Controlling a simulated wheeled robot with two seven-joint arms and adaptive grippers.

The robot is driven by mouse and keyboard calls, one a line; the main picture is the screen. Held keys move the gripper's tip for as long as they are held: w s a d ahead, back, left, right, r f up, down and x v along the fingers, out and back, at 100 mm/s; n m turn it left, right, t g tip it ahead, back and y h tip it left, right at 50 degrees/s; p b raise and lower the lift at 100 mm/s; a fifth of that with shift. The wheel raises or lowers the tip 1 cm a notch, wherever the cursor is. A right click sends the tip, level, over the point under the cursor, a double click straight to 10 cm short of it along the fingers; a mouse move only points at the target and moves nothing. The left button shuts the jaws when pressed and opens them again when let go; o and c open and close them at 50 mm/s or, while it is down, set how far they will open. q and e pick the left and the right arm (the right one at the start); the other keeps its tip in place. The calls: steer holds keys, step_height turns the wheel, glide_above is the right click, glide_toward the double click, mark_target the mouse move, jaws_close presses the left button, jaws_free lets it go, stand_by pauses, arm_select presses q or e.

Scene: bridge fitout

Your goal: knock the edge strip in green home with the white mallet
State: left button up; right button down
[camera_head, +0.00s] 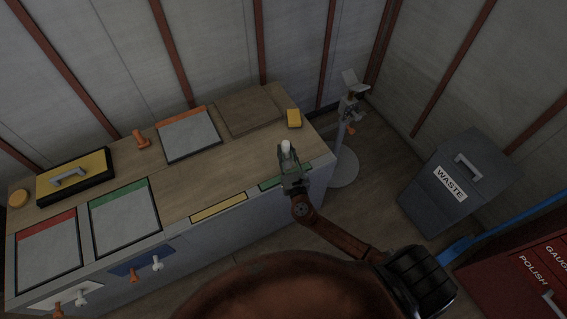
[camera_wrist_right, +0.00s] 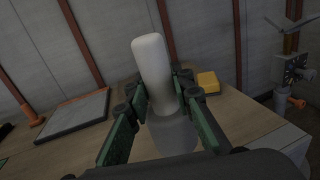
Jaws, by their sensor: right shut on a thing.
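A green edge strip (camera_head: 267,186) lies along the front edge of the wooden bench top, near its right end. My right gripper (camera_head: 290,165) is over it in the head view and hides its middle. This gripper is shut on the white mallet (camera_head: 286,146). In the right wrist view the mallet (camera_wrist_right: 152,70) stands up as a pale rounded cylinder between the green-padded fingers (camera_wrist_right: 162,105). The gap between mallet and strip cannot be judged. My left gripper is in neither view.
The bench (camera_head: 180,187) bears a yellow strip (camera_head: 218,207), framed panels, a yellow-black case (camera_head: 75,176) and a yellow block (camera_head: 294,118). A grey stand (camera_head: 344,166) rises off its right end. A waste bin (camera_head: 458,183) and a red cabinet (camera_head: 520,277) stand right.

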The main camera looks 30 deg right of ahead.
steer(key=shift+w+d, duration=0.15)
steer(key=shift+w, duration=0.1)
steer(key=shift+f+b, duration=1.6)
steer(key=shift+f, duration=0.45)
steer(key=shift+r, duration=0.1)
